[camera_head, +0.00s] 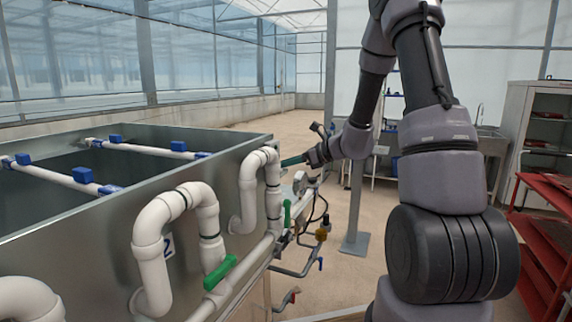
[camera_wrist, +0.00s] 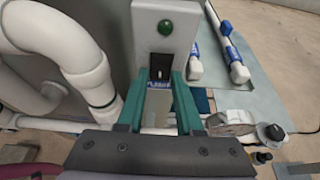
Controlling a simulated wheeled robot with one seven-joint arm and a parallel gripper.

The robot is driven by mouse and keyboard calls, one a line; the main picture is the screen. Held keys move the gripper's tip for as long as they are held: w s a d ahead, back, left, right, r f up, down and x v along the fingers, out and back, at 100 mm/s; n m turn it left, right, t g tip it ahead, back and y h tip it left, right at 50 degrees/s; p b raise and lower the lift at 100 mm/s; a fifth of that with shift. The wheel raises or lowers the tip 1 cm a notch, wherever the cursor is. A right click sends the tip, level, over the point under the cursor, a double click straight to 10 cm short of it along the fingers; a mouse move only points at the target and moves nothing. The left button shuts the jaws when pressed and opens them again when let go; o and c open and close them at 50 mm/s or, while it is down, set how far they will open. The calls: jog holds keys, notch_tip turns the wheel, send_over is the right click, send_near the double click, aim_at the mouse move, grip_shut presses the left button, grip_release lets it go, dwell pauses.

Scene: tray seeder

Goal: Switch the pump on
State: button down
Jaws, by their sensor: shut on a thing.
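The pump's grey switch box (camera_wrist: 165,36) shows in the wrist view, with a round green lamp or button (camera_wrist: 165,27) near its top. Below that is a dark switch (camera_wrist: 160,66) with a small pale lever, and a blue-and-white label under it. My gripper (camera_wrist: 159,76) has a teal finger on each side of the switch, shut on it. In the head view my gripper (camera_head: 291,161) reaches left to the tank's right end. The switch box cannot be made out there, and the exact contact at the fingertips is hard to see.
A metal tank (camera_head: 95,215) with white pipes and green-handled valves (camera_head: 220,272) fills the left. A thick white pipe (camera_wrist: 60,35) runs close left of my gripper. A round gauge-like part (camera_wrist: 230,122) is at the right. A red rack (camera_head: 545,245) stands far right.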

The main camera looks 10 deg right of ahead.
jog(key=shift+f+t+y, duration=0.4)
jog(key=shift+t+y, duration=0.4)
jog(key=shift+y, duration=0.3)
jog(key=c, duration=0.6)
grip_release()
jog(key=shift+o, duration=0.2)
jog(key=v, duration=1)
jog(key=shift+s+d, duration=0.25)
jog(key=shift+d, duration=0.05)
